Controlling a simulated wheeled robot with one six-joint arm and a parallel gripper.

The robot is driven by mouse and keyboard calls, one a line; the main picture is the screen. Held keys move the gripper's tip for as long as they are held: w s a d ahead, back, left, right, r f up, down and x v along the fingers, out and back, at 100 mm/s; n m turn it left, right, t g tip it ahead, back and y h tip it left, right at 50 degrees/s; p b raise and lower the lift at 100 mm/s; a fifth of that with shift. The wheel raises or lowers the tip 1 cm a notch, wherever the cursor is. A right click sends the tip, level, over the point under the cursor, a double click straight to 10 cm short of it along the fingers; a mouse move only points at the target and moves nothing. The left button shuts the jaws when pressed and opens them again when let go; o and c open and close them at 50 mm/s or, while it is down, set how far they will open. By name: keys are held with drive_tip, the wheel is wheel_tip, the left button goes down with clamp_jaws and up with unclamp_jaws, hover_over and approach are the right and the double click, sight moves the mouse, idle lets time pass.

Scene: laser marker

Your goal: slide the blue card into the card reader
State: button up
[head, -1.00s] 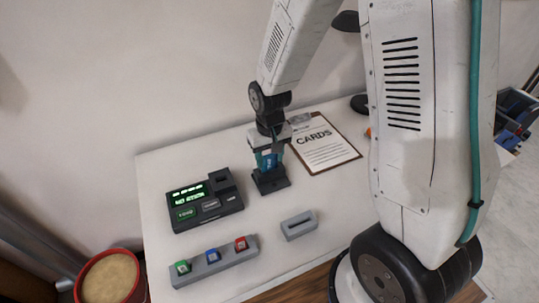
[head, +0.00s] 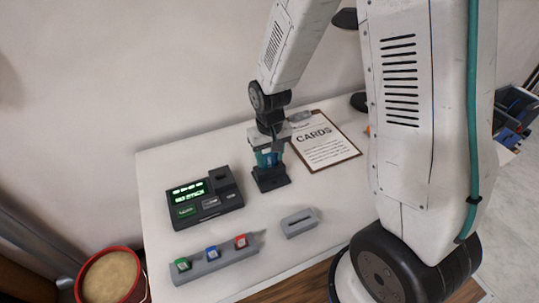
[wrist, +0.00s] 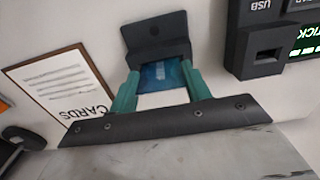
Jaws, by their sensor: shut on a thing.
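The card reader (head: 271,180) is a small black block on the white table, below my gripper in the head view. It also shows in the wrist view (wrist: 152,32), just beyond my fingertips. My gripper (head: 268,160) points down over it. Its teal fingers (wrist: 163,77) are shut on the blue card (wrist: 160,75), one on each side. The card's far edge meets the reader's body at its slot side. How deep it sits in the slot is hidden. Only a little of the card shows between the fingers in the head view.
A black terminal (head: 205,200) with a green display stands left of the reader. A clipboard (head: 325,150) reading CARDS lies behind right. A red-rimmed bucket (head: 108,276) stands left.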

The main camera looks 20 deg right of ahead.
drive_tip(key=shift+f, duration=0.15)
drive_tip(key=o, duration=1.1)
wheel_tip(320, 180, up, 14)
drive_tip(key=shift+f, duration=0.1)
idle(0.6)
